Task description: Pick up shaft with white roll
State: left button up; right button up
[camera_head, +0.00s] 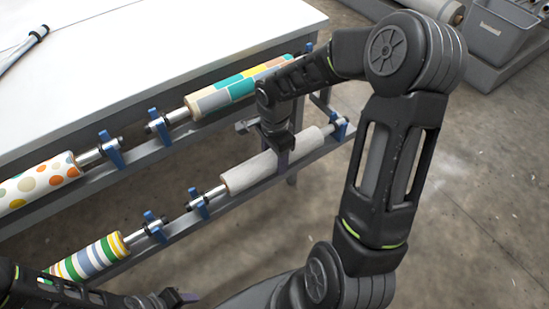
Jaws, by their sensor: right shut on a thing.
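The white roll (250,172) on its metal shaft lies on the lower rack, its shaft ends at blue holders (197,203). My right gripper (285,158) reaches down onto the roll's middle and is shut on it. The fingers hide part of the roll. The roll lies along the rack; I cannot tell whether it is lifted off its holders. My left arm shows at the bottom left, with what looks like its gripper (172,298) low at the frame's edge; its jaws are not clear.
A coloured-block roll (225,93) and a dotted roll (38,183) sit on the upper rack. A striped roll (88,258) sits at the lower left. A white table (150,50) stands behind. Grey bins (500,35) are at the top right. The floor at right is clear.

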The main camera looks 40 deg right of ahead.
grip_shut()
jog(key=shift+r, duration=0.1)
jog(key=shift+w+r, duration=0.1)
jog(key=shift+r, duration=0.5)
notch_tip(320, 180, up, 9)
jog(key=shift+f, duration=0.15)
dwell(1.3)
notch_tip(320, 180, up, 2)
jog(key=p, duration=0.2)
jog(key=shift+r+p, duration=0.25)
jog(key=shift+p, duration=0.1)
